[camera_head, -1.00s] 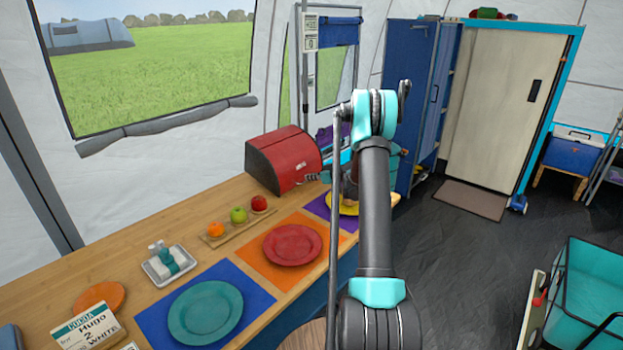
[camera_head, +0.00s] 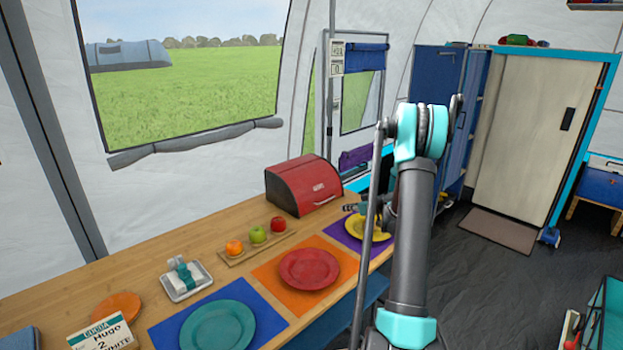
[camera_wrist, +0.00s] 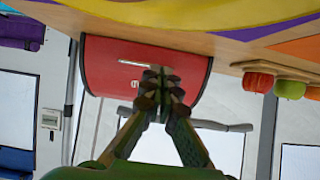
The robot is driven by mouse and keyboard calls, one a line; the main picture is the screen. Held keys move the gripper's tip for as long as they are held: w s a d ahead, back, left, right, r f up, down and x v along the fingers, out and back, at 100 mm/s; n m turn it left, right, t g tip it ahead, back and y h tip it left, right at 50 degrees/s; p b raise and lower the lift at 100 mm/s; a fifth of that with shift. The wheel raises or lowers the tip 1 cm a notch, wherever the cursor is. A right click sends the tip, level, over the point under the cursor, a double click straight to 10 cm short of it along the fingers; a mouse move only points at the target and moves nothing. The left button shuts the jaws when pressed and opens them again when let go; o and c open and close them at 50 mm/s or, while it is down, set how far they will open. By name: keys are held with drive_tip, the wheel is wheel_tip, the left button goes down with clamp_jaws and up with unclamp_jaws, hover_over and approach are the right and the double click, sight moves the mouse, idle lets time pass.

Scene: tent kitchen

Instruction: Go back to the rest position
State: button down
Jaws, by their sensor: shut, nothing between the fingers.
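My arm rises on the right of the head view, and its forearm hides most of my gripper. Only the gripper's fingertips (camera_head: 351,208) show left of the arm, above the far end of the counter near the yellow plate (camera_head: 368,228). In the wrist view, which looks upside down, the fingers of my gripper (camera_wrist: 162,80) meet at their tips with nothing between them. The red bread bin (camera_wrist: 105,75) shows behind the fingers there. It stands closed on the counter in the head view (camera_head: 303,188).
The wooden counter (camera_head: 150,257) carries a red plate (camera_head: 309,269), a teal plate (camera_head: 217,326), a fruit board (camera_head: 232,262) and a small tray (camera_head: 187,293). A blue cabinet (camera_head: 434,85) and a door (camera_head: 530,140) stand behind. Dark floor (camera_head: 480,290) right of the arm is open.

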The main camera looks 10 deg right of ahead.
drive_tip(key=s+a+r+m+g+h, duration=0.1)
drive_tip(key=s+a+r, duration=0.1)
drive_tip(key=s+a, duration=0.35)
drive_tip(key=s+a+r+m+g+h, duration=0.1)
drive_tip(key=s+a+r+g, duration=0.1)
drive_tip(key=s, duration=0.6)
drive_tip(key=s+a+r+m+g+h, duration=0.1)
drive_tip(key=s+a+r, duration=0.2)
drive_tip(key=s, duration=0.4)
drive_tip(key=s+f+m+g+h, duration=0.1)
drive_tip(key=s+f+m+h, duration=0.1)
drive_tip(key=s, duration=1)
drive_tip(key=s+d+f+m+g+h, duration=0.1)
drive_tip(key=s+m+h, duration=0.1)
drive_tip(key=s, duration=1.1)
drive_tip(key=shift+f, duration=0.4)
drive_tip(key=shift+s, duration=0.1)
